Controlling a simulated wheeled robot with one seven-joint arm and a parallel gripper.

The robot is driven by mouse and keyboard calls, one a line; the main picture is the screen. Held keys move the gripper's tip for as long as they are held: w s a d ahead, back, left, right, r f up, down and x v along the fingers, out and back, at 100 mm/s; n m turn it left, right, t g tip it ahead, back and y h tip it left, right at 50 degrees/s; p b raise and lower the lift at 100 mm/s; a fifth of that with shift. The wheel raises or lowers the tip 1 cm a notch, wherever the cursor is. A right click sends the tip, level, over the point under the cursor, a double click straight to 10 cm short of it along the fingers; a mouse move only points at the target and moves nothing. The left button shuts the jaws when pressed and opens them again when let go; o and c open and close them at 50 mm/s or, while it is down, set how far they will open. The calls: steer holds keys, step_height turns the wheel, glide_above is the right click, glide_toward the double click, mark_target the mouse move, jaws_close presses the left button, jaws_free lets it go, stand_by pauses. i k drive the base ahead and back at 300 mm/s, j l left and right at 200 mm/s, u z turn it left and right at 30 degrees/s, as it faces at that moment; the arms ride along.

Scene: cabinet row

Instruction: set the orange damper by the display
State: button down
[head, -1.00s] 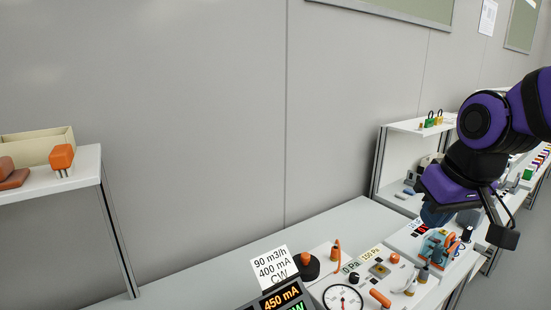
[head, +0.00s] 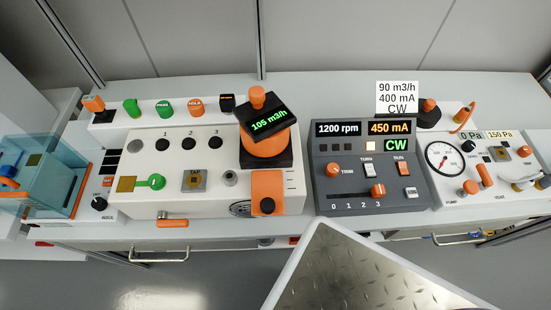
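The orange damper (head: 268,187) is a flat orange plate with a black knob, on the right end of the white console (head: 205,205). Short scale marks show just right of it. Behind it stands an orange round unit (head: 266,143) on a black base, with a tilted black display (head: 270,121) reading 105 m3/h in green. A white card (head: 397,97) behind the dark panel reads 90 m3/h, 400 mA, CW. My gripper is not in the head view now.
A dark grey panel (head: 340,197) right of the damper shows 1200 rpm, 450 mA and CW, with knobs and switches. A white gauge panel (head: 480,155) stands farther right. A teal clear box (head: 40,175) is at the left. An orange handle (head: 172,222) is at the console's front.

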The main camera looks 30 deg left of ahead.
mark_target(267, 188)
steer(key=j+u, duration=0.15)
steer(key=u, duration=1.45)
